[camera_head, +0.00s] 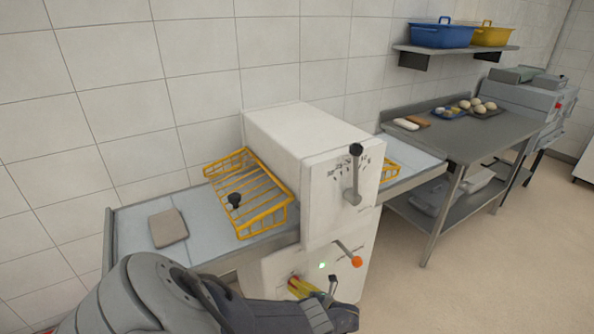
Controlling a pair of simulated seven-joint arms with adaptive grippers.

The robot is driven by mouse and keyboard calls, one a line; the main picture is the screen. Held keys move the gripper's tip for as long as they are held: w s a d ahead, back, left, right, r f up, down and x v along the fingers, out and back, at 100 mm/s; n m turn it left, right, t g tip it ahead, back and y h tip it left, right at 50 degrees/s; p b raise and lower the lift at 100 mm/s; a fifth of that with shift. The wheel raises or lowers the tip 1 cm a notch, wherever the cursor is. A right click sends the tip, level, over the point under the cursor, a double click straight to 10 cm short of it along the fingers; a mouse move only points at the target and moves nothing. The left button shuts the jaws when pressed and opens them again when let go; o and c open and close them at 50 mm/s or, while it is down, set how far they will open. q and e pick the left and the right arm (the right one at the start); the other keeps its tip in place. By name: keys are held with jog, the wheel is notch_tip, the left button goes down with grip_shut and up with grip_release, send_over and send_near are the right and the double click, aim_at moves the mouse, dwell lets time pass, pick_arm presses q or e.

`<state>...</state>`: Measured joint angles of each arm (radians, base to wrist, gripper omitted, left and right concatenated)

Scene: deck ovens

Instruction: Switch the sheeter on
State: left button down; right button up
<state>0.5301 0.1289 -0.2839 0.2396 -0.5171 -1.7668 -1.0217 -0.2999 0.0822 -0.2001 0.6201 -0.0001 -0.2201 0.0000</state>
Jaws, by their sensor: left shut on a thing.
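The sheeter (290,140) is a white machine with a steel bed on each side. Its upper front has a black-knobbed lever (353,180) beside a scale. Its lower front carries a green light (322,265) that looks lit, a lever with an orange knob (356,261), and a red-and-yellow switch (295,284). My left gripper (321,294) is at the lower front, shut on the switch, which it partly hides. The exact contact is hard to see. My right gripper is not in view.
A yellow wire guard (250,191) stands raised over the left bed (195,225), where a grey-brown slab (168,228) lies. At right, a steel table (455,141) holds dough pieces. Blue (441,36) and yellow (492,37) bins sit on a shelf. The floor at right is clear.

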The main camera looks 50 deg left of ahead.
pick_arm(q)
jog(key=shift+s+f, duration=0.2)
jog(key=shift+s, duration=0.1)
jog(key=c, duration=1.5)
grip_release()
jog(key=shift+c, duration=0.2)
jog(key=o, duration=0.6)
jog(key=shift+w+r, duration=0.15)
jog(key=shift+w, duration=0.05)
jog(key=shift+o, duration=0.2)
jog(key=w+d+r, duration=0.1)
jog(key=d+r, duration=0.1)
jog(key=d, duration=0.9)
jog(key=shift+w+d, duration=0.15)
jog(key=shift+d, duration=0.2)
